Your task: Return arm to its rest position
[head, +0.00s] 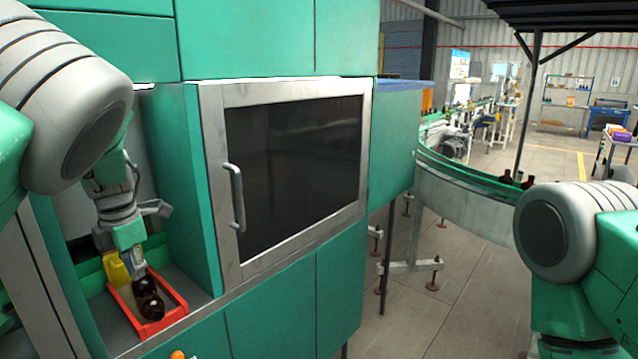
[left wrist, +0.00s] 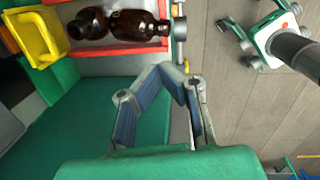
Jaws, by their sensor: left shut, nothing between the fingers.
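My left gripper (head: 132,258) hangs down in the open bay at the lower left of the head view. In the left wrist view its fingers (left wrist: 168,72) come together at the tips with nothing between them. Two dark amber bottles lie in a red tray, one at left (left wrist: 88,23) and one at right (left wrist: 138,26). The red tray (head: 176,317) sits on the bay's shelf, just in front of and below the gripper in the head view. The tray's red rim also shows in the left wrist view (left wrist: 110,52). My right gripper is out of view.
A yellow bin (head: 116,271) stands against the tray's far end. A green cabinet with a dark window and a handle (head: 236,198) is right of the bay. A curved conveyor (head: 470,184) carries dark bottles (head: 506,177). Floor (head: 450,300) is open between cabinet and conveyor.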

